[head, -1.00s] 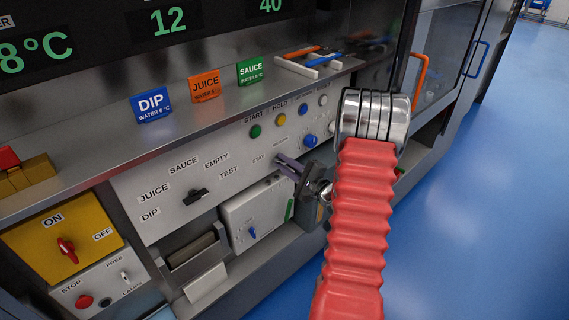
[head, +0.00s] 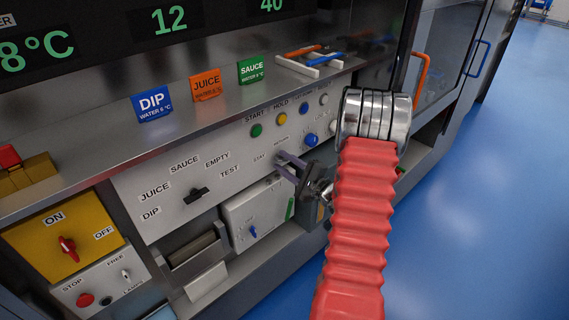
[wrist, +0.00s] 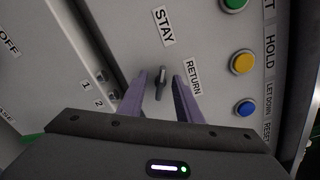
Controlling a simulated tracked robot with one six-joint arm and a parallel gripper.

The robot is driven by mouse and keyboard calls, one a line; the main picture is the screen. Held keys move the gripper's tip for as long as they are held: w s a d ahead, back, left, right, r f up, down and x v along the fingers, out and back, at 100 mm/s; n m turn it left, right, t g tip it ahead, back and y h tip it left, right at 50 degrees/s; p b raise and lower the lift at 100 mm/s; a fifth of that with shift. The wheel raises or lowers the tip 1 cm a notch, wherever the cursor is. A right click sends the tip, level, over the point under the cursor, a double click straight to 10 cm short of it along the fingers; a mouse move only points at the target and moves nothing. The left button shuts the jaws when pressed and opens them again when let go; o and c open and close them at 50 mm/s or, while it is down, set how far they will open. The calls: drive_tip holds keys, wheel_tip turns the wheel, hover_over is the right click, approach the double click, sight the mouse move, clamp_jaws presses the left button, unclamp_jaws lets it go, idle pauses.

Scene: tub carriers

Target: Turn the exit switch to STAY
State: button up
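The exit switch is a small dark knob (wrist: 158,65) on the light panel, between the STAY label (wrist: 163,25) and the RETURN label (wrist: 193,77) in the wrist view. Its grip bar runs nearly along the line between my fingers. My gripper (wrist: 160,78) is open, with one purple finger on each side of the knob and a gap on both sides. In the head view my gripper (head: 284,164) is at the panel under the STAY and RETURN labels and largely hides the knob. Which label the knob points to is hard to tell.
Green (wrist: 235,3), yellow (wrist: 243,61) and blue (wrist: 246,107) buttons sit close to the right of the switch in the wrist view. A black selector knob (head: 197,195) is further left on the panel. A steel shelf (head: 110,150) overhangs the panel.

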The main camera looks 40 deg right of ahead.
drive_tip(key=s, duration=1.3)
drive_tip(key=shift+s+d, duration=0.15)
drive_tip(key=shift+s, duration=0.15)
drive_tip(key=shift+f, duration=0.1)
